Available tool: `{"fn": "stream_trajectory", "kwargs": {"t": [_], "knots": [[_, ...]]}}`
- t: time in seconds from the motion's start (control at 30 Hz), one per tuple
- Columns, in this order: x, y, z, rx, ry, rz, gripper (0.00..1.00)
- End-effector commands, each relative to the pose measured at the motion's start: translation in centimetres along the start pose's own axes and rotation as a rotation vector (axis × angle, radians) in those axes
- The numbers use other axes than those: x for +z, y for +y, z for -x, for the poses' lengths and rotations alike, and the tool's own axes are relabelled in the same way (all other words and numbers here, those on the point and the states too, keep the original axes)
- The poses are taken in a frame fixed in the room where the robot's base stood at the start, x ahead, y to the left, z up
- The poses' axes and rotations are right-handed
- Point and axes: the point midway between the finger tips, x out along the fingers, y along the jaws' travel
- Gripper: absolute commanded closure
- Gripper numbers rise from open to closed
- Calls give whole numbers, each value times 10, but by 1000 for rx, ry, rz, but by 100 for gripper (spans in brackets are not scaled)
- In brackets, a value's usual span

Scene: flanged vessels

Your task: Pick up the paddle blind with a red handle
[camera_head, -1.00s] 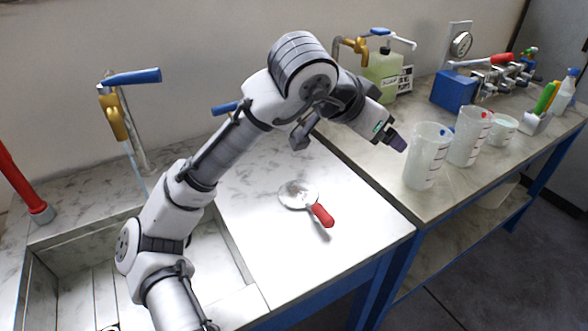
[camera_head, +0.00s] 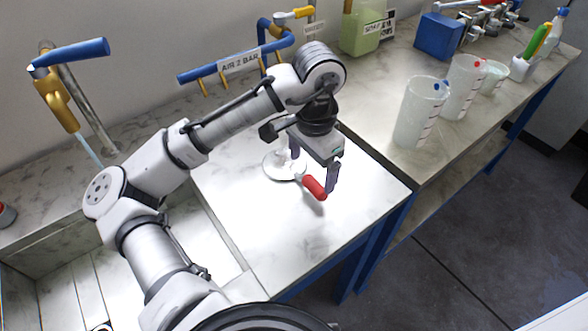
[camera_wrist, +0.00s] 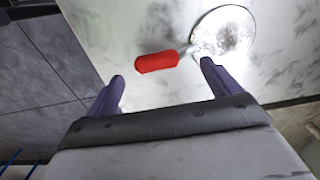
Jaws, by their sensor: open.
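The paddle blind is a round metal disc (camera_head: 280,166) with a short neck and a red handle (camera_head: 314,187). It lies flat on the pale marbled counter (camera_head: 262,225), its handle toward the counter's right edge. My gripper (camera_head: 314,172) is open and empty above the paddle blind, with its fingers pointing down. In the wrist view my gripper (camera_wrist: 162,72) shows two separate purple fingers. There the red handle (camera_wrist: 156,62) lies beyond and between the fingertips, and the disc (camera_wrist: 222,33) is up and to the right. Part of the disc is hidden behind my gripper in the head view.
Translucent beakers (camera_head: 420,112) stand on the adjoining counter at right, with a blue box (camera_head: 439,36) and a green container (camera_head: 366,32) behind. A blue pipe with an air label (camera_head: 240,62) runs along the back. A sink (camera_head: 75,270) lies left. Counter around the paddle is clear.

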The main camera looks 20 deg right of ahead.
Motion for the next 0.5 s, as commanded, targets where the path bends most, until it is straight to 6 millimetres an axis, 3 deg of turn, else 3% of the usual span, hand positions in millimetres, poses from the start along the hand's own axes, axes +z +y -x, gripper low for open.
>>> {"fn": "stream_trajectory", "kwargs": {"t": [0.17, 0.5], "knots": [[-1, 2, -10, 1, 1, -2, 11], [-6, 8, -53, 1, 0, 0, 11]]}}
